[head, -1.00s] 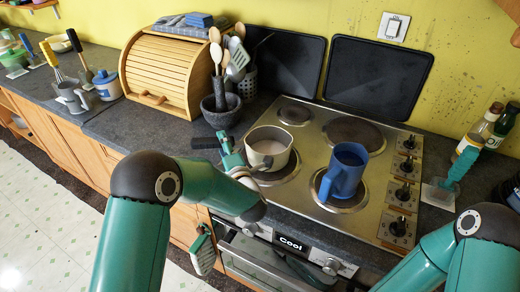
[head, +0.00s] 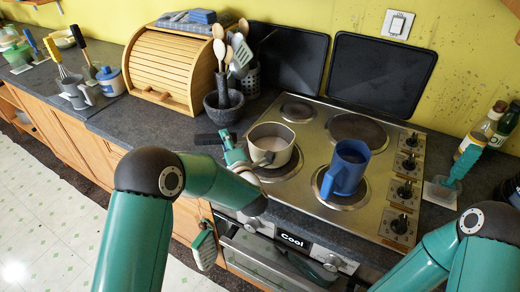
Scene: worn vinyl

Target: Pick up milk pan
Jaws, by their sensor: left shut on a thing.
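The milk pan (head: 280,133), a cream pot with a dark inside, sits upright at the front left burner of the hob. Its handle (head: 263,160) points toward me. My left gripper (head: 240,157) is at the pan's left side and is shut on it. The exact contact is small and partly covered by my own arm. I cannot tell whether the pan's base is clear of the burner. My right gripper is not in view; only its arm shows at the lower right.
A blue jug (head: 346,168) stands on the front right burner, close to the pan. A roll-top bread bin (head: 165,72) is farther left. Bottles (head: 492,127) stand at the right.

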